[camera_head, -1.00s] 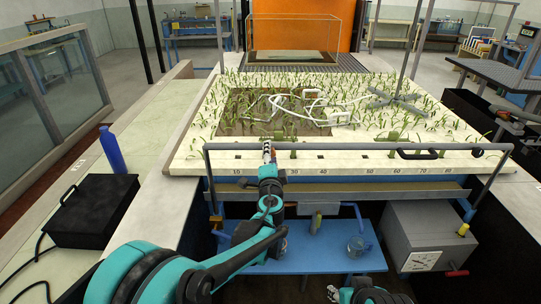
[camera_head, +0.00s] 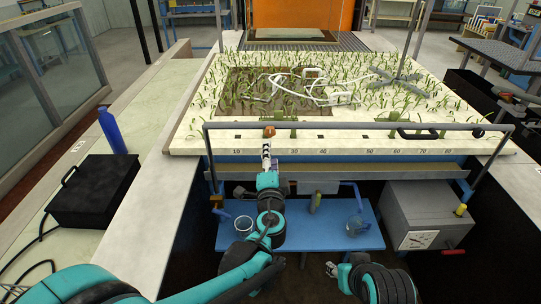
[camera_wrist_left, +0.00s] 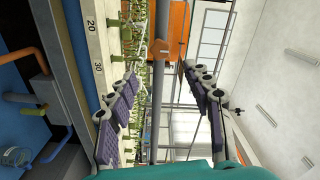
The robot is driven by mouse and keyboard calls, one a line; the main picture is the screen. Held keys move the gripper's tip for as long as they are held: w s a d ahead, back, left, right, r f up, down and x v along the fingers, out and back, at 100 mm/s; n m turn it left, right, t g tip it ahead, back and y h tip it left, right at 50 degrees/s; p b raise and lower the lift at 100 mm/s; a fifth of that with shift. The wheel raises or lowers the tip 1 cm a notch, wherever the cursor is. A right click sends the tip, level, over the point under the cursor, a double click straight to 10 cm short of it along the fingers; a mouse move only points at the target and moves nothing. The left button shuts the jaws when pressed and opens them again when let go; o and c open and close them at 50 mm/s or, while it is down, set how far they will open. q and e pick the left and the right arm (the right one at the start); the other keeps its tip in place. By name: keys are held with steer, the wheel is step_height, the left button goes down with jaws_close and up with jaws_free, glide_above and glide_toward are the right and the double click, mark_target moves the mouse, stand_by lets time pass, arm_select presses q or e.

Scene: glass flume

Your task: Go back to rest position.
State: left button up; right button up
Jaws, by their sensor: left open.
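My left gripper (camera_head: 267,152) is at the front edge of the planted flume bed (camera_head: 200,143), by the low end of the number scale, with its arm reaching forward. In the left wrist view its two padded fingers (camera_wrist_left: 160,76) stand wide apart with nothing held between them. A small brown round thing (camera_head: 269,131) shows just beyond its tip in the head view; I cannot tell whether they touch. My right gripper (camera_head: 331,269) is low, in front of the blue bench, partly hidden by its own wrist; its jaws are too small to read.
A grey rail (camera_head: 350,124) runs across the bed's front. A grey box (camera_head: 425,215) stands right; a black case (camera_head: 95,190) and blue bottle (camera_head: 112,131) left.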

arm_select(q)
steer(key=s+a+f+n+g+y, duration=0.25)
steer(key=s+a+n, duration=0.3)
steer(key=a, duration=0.35)
steer(key=s+a+f+n+g+y, duration=0.2)
steer(key=s+a+n+g, duration=0.3)
steer(key=a, duration=0.5)
steer(key=s+f+n+g+h, duration=0.1)
steer(key=s+f, duration=0.3)
steer(key=s, duration=0.4)
steer(key=s+d+f+n+g+h, duration=0.1)
steer(key=s+f+n+g+h, duration=0.1)
steer(key=s, duration=0.7)
step_height(320, 180, down, 2)
steer(key=shift+f+n+h, duration=0.1)
steer(key=shift+n+h, duration=0.55)
steer(key=shift+h, duration=0.1)
